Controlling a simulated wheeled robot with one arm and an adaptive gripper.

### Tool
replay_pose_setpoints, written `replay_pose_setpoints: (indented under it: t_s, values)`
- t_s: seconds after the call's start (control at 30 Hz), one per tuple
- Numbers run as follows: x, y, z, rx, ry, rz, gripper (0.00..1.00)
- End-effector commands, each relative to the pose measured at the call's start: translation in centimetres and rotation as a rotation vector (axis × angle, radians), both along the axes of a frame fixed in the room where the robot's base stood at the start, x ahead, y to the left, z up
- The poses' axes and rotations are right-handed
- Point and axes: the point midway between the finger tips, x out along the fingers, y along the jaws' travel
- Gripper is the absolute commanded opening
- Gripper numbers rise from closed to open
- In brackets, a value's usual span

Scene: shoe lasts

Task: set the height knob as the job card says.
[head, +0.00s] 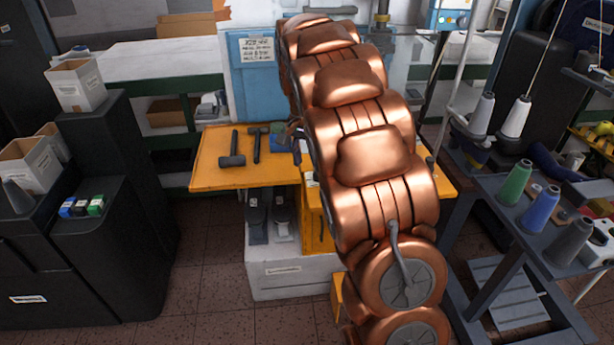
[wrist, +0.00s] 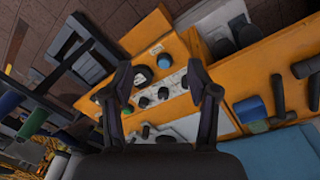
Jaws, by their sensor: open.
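In the wrist view a pale control panel (wrist: 172,82) on an orange bench carries several dark round knobs, among them an upper-left knob (wrist: 142,75) and a lower one (wrist: 144,102). Their labels are too small to read, so I cannot tell which is the height knob. My gripper (wrist: 160,68) is open and empty, its fingers either side of the knobs in the picture; I cannot tell how far above them it is. In the head view a white card (head: 257,48) with unreadable print hangs on a blue machine; my copper arm hides the panel.
Hammers (head: 232,150) lie on the left of the orange bench (head: 205,172); they also show in the wrist view (wrist: 278,98). A rack with thread cones (head: 515,182) stands at right, dark cabinets (head: 115,215) with boxes at left. Floor between cabinets and bench is clear.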

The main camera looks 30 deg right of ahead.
Motion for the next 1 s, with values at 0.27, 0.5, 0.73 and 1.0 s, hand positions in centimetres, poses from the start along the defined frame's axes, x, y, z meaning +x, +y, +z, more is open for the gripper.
replay_pose_setpoints:
  t_s: [0.27,0.5,0.73,1.0]
  values:
    - [-2.8,2.1,0.9,0.006,0.01,0.077,0.59]
    - [-5.2,3.7,1.4,0.015,0.02,0.14,0.59]
    - [-6.6,4.7,1.5,0.022,0.027,0.181,0.59]
    - [-7.0,4.8,1.5,0.024,0.03,0.19,0.59]
